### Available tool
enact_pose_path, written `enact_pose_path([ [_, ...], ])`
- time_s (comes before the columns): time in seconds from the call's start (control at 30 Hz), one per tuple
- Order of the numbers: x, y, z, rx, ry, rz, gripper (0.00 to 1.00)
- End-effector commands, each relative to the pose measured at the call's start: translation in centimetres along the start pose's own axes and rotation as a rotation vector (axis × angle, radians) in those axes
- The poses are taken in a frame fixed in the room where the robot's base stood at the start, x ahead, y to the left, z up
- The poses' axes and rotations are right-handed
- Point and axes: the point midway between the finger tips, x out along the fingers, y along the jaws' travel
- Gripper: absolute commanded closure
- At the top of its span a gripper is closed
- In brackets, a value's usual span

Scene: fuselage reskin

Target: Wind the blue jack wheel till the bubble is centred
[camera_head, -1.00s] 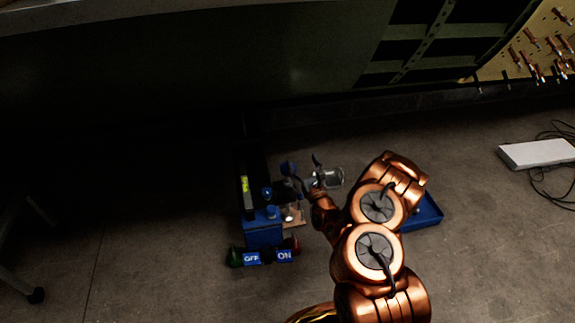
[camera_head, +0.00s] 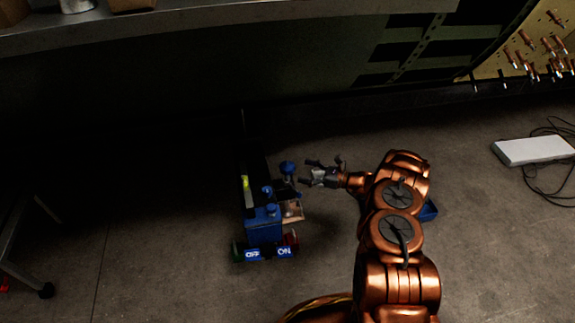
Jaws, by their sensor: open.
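The blue jack wheel (camera_head: 288,168) stands up at the right side of a blue box-like unit (camera_head: 263,231) on the floor. A pale level strip with a yellow-green vial (camera_head: 245,183) lies along the unit's left side; the bubble is too small to make out. My gripper (camera_head: 305,173) is open and empty, just right of the wheel, with its fingers pointing left. A small gap seems to show between its fingertips and the wheel; depth is hard to judge.
Blue OFF and ON labels (camera_head: 268,253) sit at the unit's front, between a green and a red knob. A blue tray (camera_head: 428,210) lies partly behind my arm. A white slab (camera_head: 534,150) with loose cables lies at right. The floor between is clear.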

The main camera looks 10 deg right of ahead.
Motion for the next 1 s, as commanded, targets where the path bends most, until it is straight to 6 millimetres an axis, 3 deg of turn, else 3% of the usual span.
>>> enact_pose_path([
  [0.5,6.5,0.0,-0.1,-0.002,-0.001,0.0,0.16],
  [0.93,7.5,0.0,0.1,-0.001,-0.002,-0.001,0.16],
  [1.0,7.5,0.0,0.1,-0.001,-0.002,-0.001,0.22],
])
